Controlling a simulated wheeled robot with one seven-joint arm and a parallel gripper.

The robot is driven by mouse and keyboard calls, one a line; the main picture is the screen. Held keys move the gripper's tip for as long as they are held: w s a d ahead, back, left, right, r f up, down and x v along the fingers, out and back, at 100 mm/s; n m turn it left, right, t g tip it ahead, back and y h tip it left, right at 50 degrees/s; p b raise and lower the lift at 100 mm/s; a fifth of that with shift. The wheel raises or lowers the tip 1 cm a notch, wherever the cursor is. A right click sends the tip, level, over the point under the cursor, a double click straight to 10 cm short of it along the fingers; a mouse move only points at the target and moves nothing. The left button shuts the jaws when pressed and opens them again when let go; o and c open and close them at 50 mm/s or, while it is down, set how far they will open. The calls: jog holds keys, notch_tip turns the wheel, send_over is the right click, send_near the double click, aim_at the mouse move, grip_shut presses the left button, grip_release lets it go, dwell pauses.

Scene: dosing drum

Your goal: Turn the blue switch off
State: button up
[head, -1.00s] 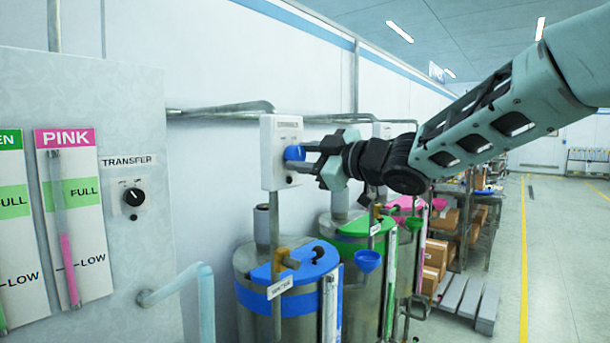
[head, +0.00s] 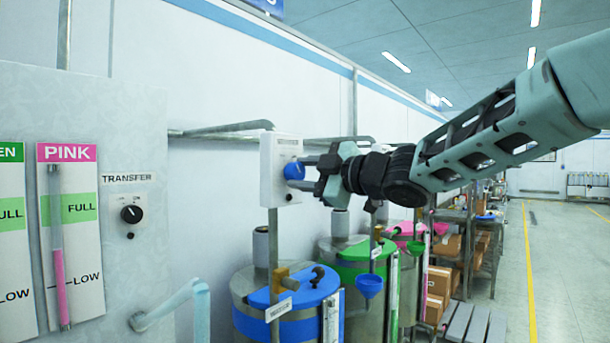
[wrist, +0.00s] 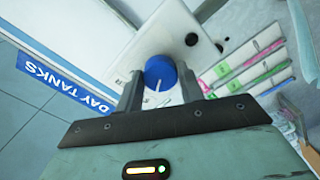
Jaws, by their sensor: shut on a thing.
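The blue switch (head: 292,171) is a round knob on the front of a white box (head: 268,192) on a grey post by the wall. In the wrist view the knob (wrist: 160,70) shows a pale pointer line on its face. My gripper (head: 304,173) reaches in from the right and is shut on the knob, one finger on each side of it. The wrist view shows both fingers of my gripper (wrist: 160,88) beside the knob. The markings around the knob are too small or hidden to read.
Below the box stands a drum with a blue lid (head: 300,285); drums with green (head: 362,249) and pink (head: 405,229) lids stand beyond. At left is a panel with level gauges and a black TRANSFER knob (head: 131,214). The aisle floor (head: 565,270) at right is clear.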

jog(key=o, duration=1)
jog(key=b+v, duration=0.3)
jog(key=v, duration=1.4)
jog(key=shift+s+d, duration=0.2)
